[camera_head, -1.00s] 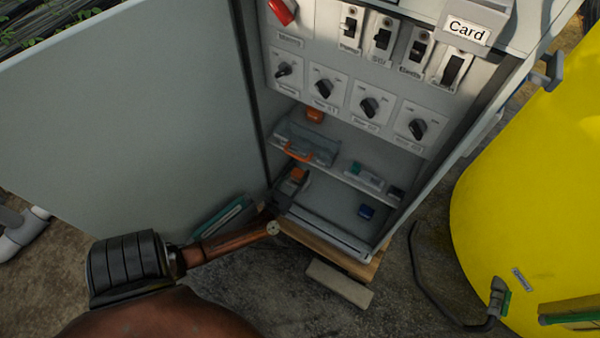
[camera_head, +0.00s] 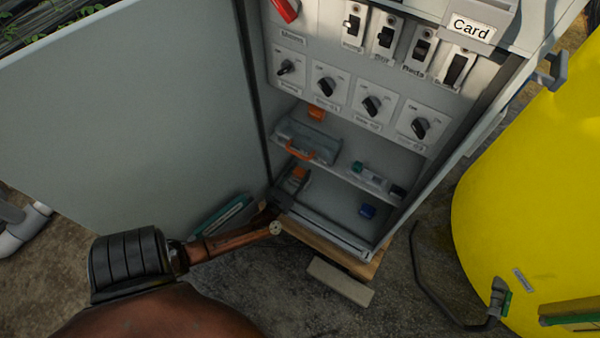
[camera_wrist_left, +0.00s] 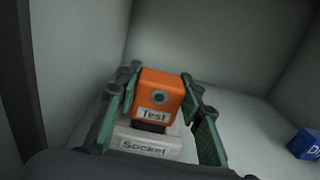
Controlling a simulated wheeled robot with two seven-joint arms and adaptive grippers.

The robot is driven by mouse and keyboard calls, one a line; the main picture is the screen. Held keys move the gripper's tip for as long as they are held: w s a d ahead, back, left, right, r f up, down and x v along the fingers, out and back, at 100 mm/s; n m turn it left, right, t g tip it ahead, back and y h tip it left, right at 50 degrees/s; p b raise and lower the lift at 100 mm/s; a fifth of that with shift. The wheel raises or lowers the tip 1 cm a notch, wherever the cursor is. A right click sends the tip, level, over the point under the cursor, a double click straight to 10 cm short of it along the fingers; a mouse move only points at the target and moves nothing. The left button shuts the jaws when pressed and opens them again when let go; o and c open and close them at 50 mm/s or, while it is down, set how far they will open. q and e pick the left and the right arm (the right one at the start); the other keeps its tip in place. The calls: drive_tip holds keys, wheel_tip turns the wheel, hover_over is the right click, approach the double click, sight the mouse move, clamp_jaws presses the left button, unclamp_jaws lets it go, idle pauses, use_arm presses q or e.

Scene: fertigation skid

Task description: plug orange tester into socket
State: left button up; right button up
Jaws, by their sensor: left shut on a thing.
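The orange tester (camera_wrist_left: 160,91), a small block marked "Test" with a round dark spot, is between the green finger pads of my left gripper (camera_wrist_left: 157,103), which is shut on it. The pale socket (camera_wrist_left: 146,147), with a "Socket" label, lies directly below the tester in the left wrist view. A dark part of the tester meets the socket's top edge; how deep it sits I cannot tell. In the head view the tester (camera_head: 299,174) shows small in the cabinet's lower compartment, with my left gripper (camera_head: 291,185) around it, partly hidden.
A blue block (camera_head: 367,211) lies to the right on the compartment floor. The shelf (camera_head: 340,172) above holds a grey case with an orange handle (camera_head: 300,151). The open cabinet door (camera_head: 130,120) stands left, and a yellow tank (camera_head: 530,200) right.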

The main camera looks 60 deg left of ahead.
use_arm(q)
drive_tip(key=shift+f, duration=0.25)
drive_tip(key=o, duration=1.3)
wheel_tip(320, 180, up, 10)
drive_tip(key=shift+w, duration=0.1)
idle(0.5)
